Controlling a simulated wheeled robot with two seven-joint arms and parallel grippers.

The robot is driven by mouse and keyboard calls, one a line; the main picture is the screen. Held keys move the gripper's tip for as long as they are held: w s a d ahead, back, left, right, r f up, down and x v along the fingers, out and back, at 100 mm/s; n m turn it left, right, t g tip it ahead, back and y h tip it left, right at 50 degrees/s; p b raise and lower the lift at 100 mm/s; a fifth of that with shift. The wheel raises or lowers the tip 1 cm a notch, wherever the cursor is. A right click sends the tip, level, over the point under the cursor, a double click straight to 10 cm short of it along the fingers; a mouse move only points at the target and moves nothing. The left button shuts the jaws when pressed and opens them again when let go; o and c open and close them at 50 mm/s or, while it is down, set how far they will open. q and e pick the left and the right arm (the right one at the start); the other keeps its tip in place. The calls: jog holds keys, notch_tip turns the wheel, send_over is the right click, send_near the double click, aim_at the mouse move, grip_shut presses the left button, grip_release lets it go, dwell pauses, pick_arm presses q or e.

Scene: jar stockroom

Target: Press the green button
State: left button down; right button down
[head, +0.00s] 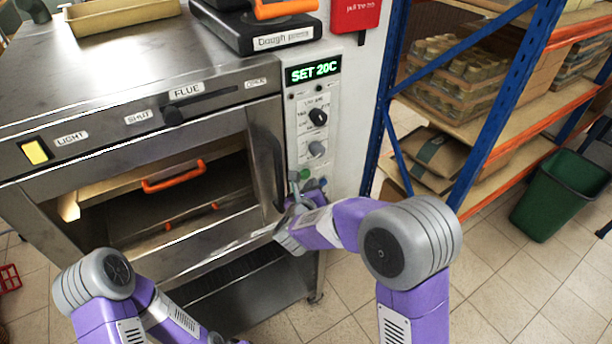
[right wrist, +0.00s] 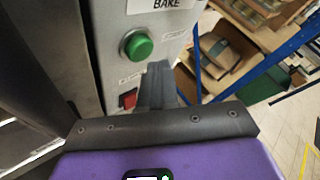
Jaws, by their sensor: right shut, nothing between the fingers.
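The green button (right wrist: 138,46) is a round green cap in a metal ring on the oven's control panel. It also shows small in the head view (head: 304,173), just above my right gripper (head: 294,200). In the right wrist view the right gripper's fingers (right wrist: 158,80) are shut and empty. Their tips appear below and to the right of the green button, apart from it in the picture. The depth gap to the panel is hard to tell. A red switch (right wrist: 128,98) sits below the button. My left arm shows at the lower left of the head view, but its gripper is out of view.
The steel oven (head: 130,120) with its open front fills the left. Above the button are dark and grey knobs and a display (head: 314,70) reading SET 20C. A blue-posted shelf rack (head: 500,110) stands close to the right of the panel. A green bin (head: 560,195) is farther right.

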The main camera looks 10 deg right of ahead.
dwell(0.7)
jog(key=shift+w+a+b, duration=0.15)
jog(key=shift+w+b, duration=0.25)
jog(key=shift+w, duration=0.05)
